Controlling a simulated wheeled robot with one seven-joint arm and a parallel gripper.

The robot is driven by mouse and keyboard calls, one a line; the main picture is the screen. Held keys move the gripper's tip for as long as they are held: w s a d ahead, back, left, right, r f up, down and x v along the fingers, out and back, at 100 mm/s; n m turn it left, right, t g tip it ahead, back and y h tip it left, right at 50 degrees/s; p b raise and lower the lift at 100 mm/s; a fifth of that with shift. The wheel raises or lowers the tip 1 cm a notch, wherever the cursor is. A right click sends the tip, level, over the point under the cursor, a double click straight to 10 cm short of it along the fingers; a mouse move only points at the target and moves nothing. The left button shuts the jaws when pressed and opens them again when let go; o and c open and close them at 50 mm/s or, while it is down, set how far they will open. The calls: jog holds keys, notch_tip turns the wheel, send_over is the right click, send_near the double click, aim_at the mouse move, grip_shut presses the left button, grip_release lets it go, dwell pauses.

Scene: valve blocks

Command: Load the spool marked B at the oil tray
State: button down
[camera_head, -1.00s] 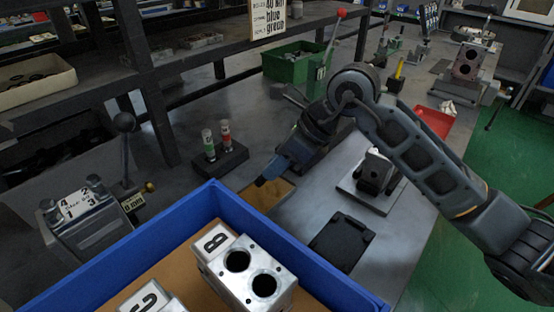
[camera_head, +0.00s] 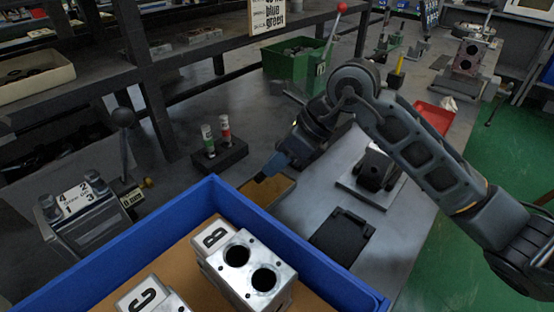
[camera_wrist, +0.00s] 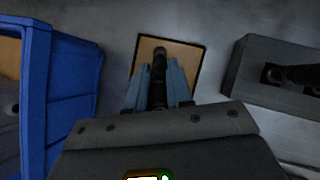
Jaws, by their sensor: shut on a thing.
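My gripper (camera_head: 262,178) is over the oil tray (camera_head: 279,188), a shallow tan tray with a dark rim on the bench beside the blue bin. In the wrist view, the blue fingers of my gripper (camera_wrist: 160,88) are shut on a dark, slim spool (camera_wrist: 159,66). The spool overlaps the oil tray (camera_wrist: 187,56) in that view; I cannot tell whether it touches it. No letter shows on the spool. A metal block with two dark bores (camera_head: 247,266) and a plate marked B (camera_head: 214,237) sits in the blue bin.
The blue bin (camera_head: 120,243) stands close to the tray; its wall also shows in the wrist view (camera_wrist: 75,85). A block marked C (camera_head: 148,297) is in it. A stand with red and green vials (camera_head: 219,155) is behind. A grey block (camera_wrist: 285,78) is right in the wrist view.

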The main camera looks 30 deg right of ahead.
jog(key=shift+f+b, duration=0.65)
jog(key=shift+b, duration=0.3)
dwell(2.3)
jog(key=shift+r, duration=0.1)
jog(key=shift+r+p, duration=1.6)
jog(key=shift+r, duration=1.9)
